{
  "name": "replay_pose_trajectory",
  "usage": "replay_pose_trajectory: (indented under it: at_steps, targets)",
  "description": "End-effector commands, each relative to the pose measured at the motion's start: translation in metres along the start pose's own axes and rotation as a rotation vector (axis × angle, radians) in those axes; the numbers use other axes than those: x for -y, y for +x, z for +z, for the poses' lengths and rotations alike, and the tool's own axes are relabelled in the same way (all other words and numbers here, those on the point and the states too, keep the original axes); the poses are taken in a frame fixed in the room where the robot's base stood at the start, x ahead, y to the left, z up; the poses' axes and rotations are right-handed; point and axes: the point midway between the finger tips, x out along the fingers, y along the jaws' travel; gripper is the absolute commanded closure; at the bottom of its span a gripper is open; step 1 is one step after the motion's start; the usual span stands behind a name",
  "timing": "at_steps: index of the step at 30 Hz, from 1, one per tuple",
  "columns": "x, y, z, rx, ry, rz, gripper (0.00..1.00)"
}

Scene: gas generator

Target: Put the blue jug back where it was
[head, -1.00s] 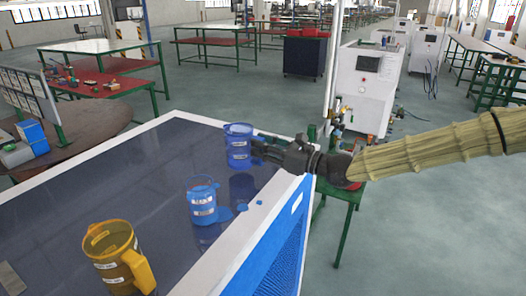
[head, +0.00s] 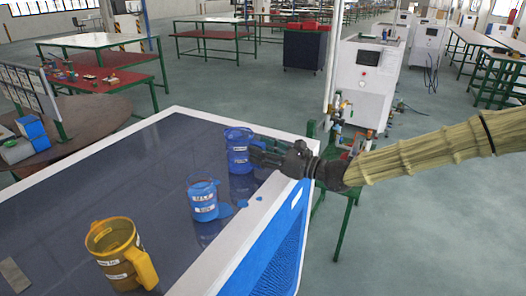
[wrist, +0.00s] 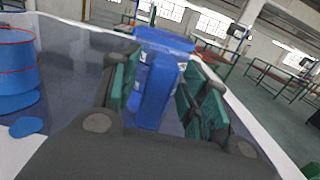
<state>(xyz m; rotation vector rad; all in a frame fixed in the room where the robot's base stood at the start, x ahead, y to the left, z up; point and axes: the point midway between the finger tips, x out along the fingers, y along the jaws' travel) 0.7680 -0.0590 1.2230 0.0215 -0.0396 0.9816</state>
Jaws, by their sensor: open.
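A blue jug (head: 238,152) with white labels stands upright on the dark table top (head: 110,190), near its far right edge. My gripper (head: 262,156) is at its right side. In the wrist view the jug (wrist: 163,40) is straight ahead, and its blue handle (wrist: 157,90) lies between the green-padded fingers of my gripper (wrist: 160,97). The fingers are open, with a gap visible on the right of the handle. A second, lighter blue container (head: 203,201) stands nearer, and it shows at the left of the wrist view (wrist: 15,68).
A yellow jug (head: 120,256) stands near the table's front. The table has a raised white rim (head: 262,212). Free table surface lies left of the jugs. White machines (head: 365,85) stand behind on the floor.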

Motion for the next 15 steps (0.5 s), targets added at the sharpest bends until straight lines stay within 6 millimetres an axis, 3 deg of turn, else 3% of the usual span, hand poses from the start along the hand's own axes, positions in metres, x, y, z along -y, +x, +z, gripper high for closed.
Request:
replay_pose_trajectory:
  at_steps: [6,15]
  targets:
    - [0.0,0.0,0.005,0.0,0.0,0.0,0.55]
    - [0.0,-0.034,0.001,0.003,-0.001,-0.001,0.55]
